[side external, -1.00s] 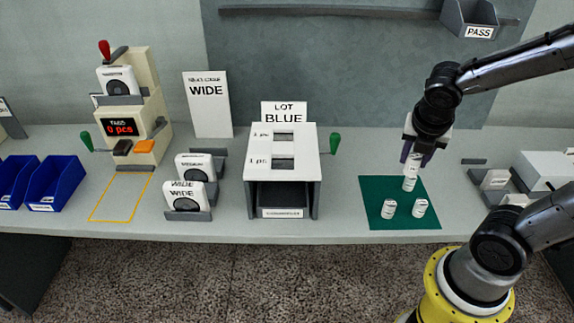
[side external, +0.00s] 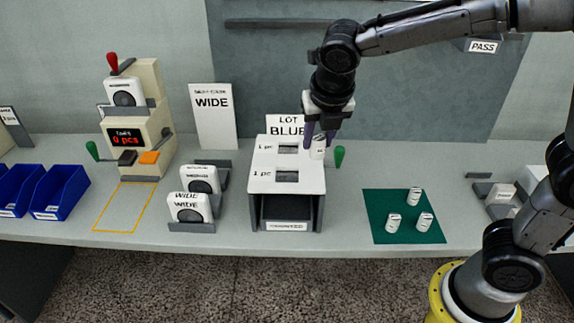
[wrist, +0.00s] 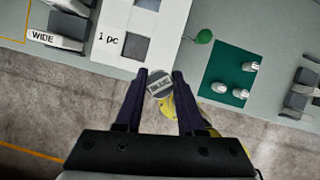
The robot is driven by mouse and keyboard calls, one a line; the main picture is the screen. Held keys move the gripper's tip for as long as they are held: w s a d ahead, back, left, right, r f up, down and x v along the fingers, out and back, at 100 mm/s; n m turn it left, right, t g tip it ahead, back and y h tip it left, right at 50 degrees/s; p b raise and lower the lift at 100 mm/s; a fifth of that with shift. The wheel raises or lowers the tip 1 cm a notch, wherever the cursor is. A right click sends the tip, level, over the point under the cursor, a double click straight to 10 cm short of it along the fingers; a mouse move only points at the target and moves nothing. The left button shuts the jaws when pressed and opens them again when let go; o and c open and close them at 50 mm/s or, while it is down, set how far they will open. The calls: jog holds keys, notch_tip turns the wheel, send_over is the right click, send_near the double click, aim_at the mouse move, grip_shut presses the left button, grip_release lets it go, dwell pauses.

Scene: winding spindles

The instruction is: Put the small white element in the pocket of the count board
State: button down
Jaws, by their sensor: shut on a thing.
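My gripper (side external: 319,137) is shut on a small white element (side external: 318,149), held upright beside the right edge of the count board's top in the side view. In the wrist view the element (wrist: 159,83) sits between my fingertips (wrist: 160,77), with a grey, marked end face showing. The count board (side external: 263,182) is a white-topped box with two dark square pockets, a far one (side external: 288,149) and a near one (side external: 287,177), each labelled "1 pc". No element shows in either pocket. In the wrist view one pocket (wrist: 136,46) lies up and left of the held element.
Three similar white elements stand on a green mat (side external: 381,235) to the right. A "LOT BLUE" sign (side external: 285,122) stands behind the board and a green knob (side external: 340,153) at its right. Left are WIDE-labelled holders (side external: 188,207) and a counter machine (side external: 140,125).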

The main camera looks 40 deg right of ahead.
jog(key=w+f, duration=0.4)
jog(key=w+a+f, duration=0.1)
jog(key=w+f, duration=0.1)
jog(key=w, duration=0.1)
jog(key=shift+w+f, duration=0.1)
jog(key=shift+f, duration=0.25)
jog(key=shift+w+f, duration=0.2)
jog(key=shift+f, duration=1.55)
jog(key=shift+f, duration=0.35)
jog(key=c, duration=0.5)
grip_release()
jog(key=shift+f, duration=0.15)
jog(key=shift+a+r, duration=0.1)
jog(key=shift+r, duration=0.35)
jog(key=v, duration=1.2)
jog(key=shift+s, duration=0.1)
